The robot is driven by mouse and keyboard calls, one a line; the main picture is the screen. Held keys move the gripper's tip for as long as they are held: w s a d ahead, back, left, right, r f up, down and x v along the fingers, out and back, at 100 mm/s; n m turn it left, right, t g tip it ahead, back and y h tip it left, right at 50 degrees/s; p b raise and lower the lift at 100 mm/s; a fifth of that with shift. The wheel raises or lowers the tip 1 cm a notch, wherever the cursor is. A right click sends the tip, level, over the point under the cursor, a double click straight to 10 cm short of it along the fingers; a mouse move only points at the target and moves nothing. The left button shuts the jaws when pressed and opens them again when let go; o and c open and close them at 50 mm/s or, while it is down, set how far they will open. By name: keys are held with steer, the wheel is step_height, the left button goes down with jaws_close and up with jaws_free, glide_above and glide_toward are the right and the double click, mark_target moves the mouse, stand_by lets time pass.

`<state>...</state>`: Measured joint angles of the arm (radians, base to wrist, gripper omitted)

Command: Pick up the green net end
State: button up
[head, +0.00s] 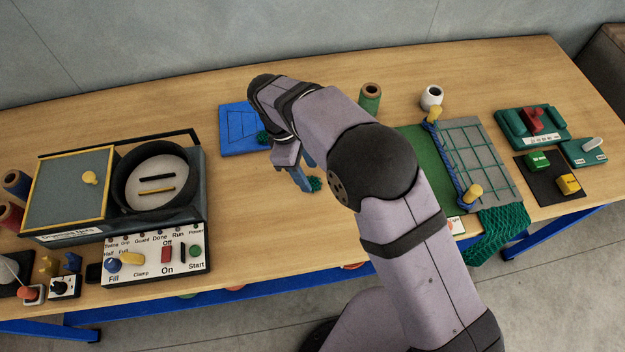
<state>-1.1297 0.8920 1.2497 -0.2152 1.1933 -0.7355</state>
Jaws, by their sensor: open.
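My gripper (303,182) hangs low over the middle of the wooden table, its bluish fingers pointing down. I see it partly from behind my arm; it looks open. A small dark green tuft of net (315,184) lies on the table right by the fingertips; I cannot tell whether it is between them or touching them. Another dark green tuft (263,138) shows at the right edge of the blue board, partly behind my wrist. A larger green net (492,236) hangs over the table's front edge at the right.
A blue board (238,128) lies behind my gripper. A machine with a round drum (160,182) and switch panel (155,256) stands left. A green spool (370,97) and white cup (432,97) stand at back. A netted frame (480,150) lies right. Table left of my gripper is clear.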

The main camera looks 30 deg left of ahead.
mark_target(312, 182)
steer(key=shift+p+x, duration=0.45)
steer(key=shift+x, duration=1.15)
steer(key=shift+a, duration=0.1)
steer(key=c, duration=1.1)
steer(key=shift+r, duration=0.1)
